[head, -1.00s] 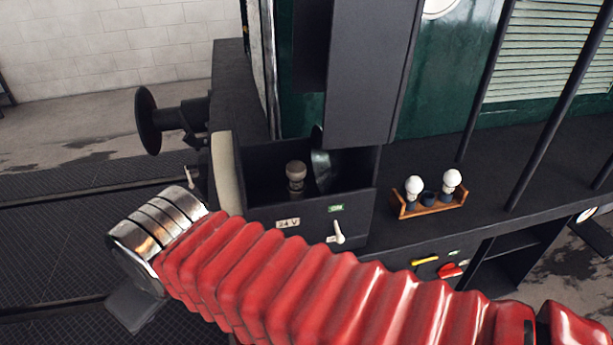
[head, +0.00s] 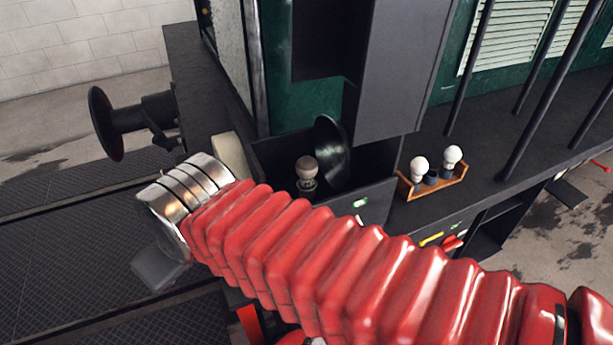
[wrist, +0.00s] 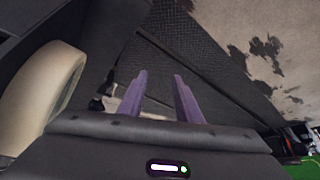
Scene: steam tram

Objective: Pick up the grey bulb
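The grey bulb (head: 307,170) stands upright in a dark socket inside an open black box (head: 280,146) on the tram, in the head view. A round dark disc (head: 333,153) stands just right of it. My red arm crosses in front of the box, and its metal wrist end is to the left of the bulb. My gripper (wrist: 160,78) shows in the wrist view with two purple fingers apart and nothing between them. It points down over the dark grated floor, away from the bulb. The bulb is not in the wrist view.
A wooden rack (head: 436,187) with two white bulbs (head: 419,168) stands on the black ledge to the right. A black buffer (head: 105,123) juts out at the left. A pale rounded part (wrist: 38,88) is close on the left in the wrist view. Upright bars stand at right.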

